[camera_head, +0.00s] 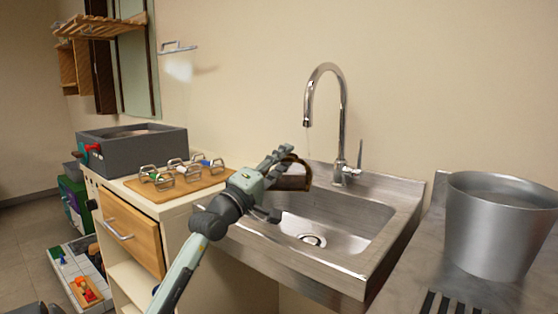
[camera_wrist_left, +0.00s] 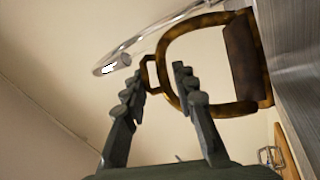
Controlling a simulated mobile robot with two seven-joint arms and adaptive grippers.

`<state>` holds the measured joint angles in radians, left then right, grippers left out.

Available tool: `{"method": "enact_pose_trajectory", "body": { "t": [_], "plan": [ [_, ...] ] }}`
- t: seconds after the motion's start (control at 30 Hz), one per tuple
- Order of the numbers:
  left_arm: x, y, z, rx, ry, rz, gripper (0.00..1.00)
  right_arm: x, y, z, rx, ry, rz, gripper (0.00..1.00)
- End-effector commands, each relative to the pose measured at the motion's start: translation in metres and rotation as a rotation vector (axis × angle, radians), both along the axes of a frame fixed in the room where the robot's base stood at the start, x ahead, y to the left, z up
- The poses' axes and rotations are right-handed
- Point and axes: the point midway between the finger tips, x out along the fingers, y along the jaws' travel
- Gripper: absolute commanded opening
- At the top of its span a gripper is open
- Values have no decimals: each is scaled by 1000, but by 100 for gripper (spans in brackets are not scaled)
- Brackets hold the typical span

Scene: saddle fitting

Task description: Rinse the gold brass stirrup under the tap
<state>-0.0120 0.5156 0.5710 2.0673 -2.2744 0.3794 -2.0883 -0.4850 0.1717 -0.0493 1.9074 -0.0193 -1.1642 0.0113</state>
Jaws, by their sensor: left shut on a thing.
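The gold-brown stirrup (camera_head: 301,164) hangs over the left part of the steel sink (camera_head: 385,240), with a dark footbed. My left gripper (camera_head: 284,157) is shut on it. In the left wrist view the stirrup (camera_wrist_left: 171,42) has its small eye loop between the fingertips (camera_wrist_left: 160,85). The chrome tap (camera_head: 343,110) arches over the sink. Its spout is above and slightly right of the stirrup in the head view. The spout also shows in the left wrist view (camera_wrist_left: 112,64). My right gripper is out of view.
A wooden board (camera_head: 205,182) with several metal stirrups lies on the cabinet left of the sink. A grey box (camera_head: 130,150) stands behind it. A metal bucket (camera_head: 490,235) stands on the right counter. The sink basin is empty around its drain (camera_head: 312,240).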

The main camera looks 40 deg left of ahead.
Motion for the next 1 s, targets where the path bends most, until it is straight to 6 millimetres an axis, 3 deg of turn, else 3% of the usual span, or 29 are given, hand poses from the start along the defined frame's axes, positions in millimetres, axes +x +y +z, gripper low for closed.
{"method": "enact_pose_trajectory", "body": {
  "t": [1.0],
  "plan": [
    [-2,-12,1,2,-3,1,0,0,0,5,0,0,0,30]
  ]
}}
